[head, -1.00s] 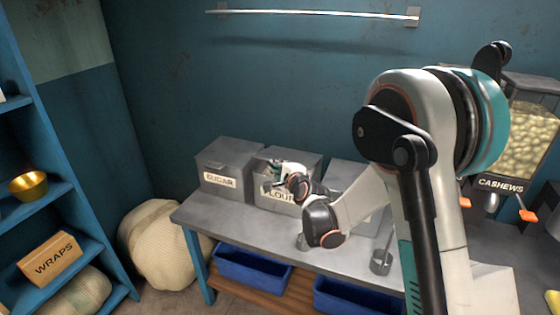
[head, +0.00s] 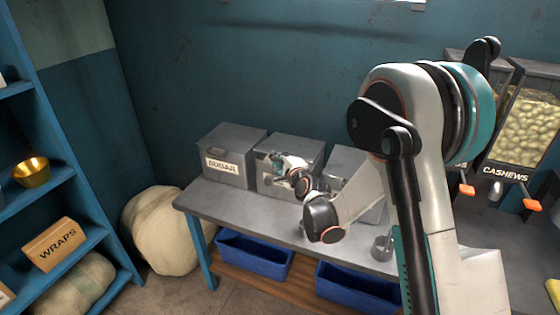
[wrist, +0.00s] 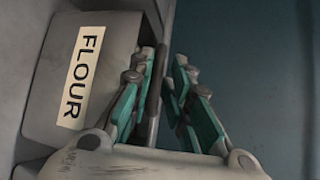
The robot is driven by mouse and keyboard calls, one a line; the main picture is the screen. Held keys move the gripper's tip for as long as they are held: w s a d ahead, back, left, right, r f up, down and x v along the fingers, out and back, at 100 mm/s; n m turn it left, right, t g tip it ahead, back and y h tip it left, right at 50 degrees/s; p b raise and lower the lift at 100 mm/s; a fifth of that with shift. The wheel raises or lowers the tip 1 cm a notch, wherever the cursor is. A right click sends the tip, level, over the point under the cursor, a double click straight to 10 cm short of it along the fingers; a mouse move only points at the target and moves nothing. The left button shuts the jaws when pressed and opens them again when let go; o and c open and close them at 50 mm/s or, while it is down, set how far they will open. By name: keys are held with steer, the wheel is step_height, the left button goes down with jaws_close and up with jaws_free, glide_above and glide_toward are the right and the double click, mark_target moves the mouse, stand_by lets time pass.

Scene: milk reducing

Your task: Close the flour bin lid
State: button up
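The flour bin (head: 309,152) is a grey box, second from the left on the table. Its top looks flat and closed in the head view, though my gripper hides part of its front. In the wrist view the bin (wrist: 48,108) lies sideways at left, with its FLOUR label (wrist: 82,75) showing. My gripper (head: 277,160) is in front of the bin's upper front. In the wrist view its teal-padded fingers (wrist: 166,70) are apart beside the bin's top edge. Nothing is clearly held. I cannot tell whether a finger touches the lid.
A SUGAR bin (head: 233,152) stands left of the flour bin, and another grey bin (head: 346,160) stands right, partly behind my arm. A metal cup (head: 382,248) sits near the table's (head: 225,205) front. A cashew dispenser (head: 527,125) is at right. Blue trays (head: 252,256) lie below.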

steer(key=shift+d, duration=0.1)
steer(key=v, duration=1.2)
steer(key=shift+c, duration=0.3)
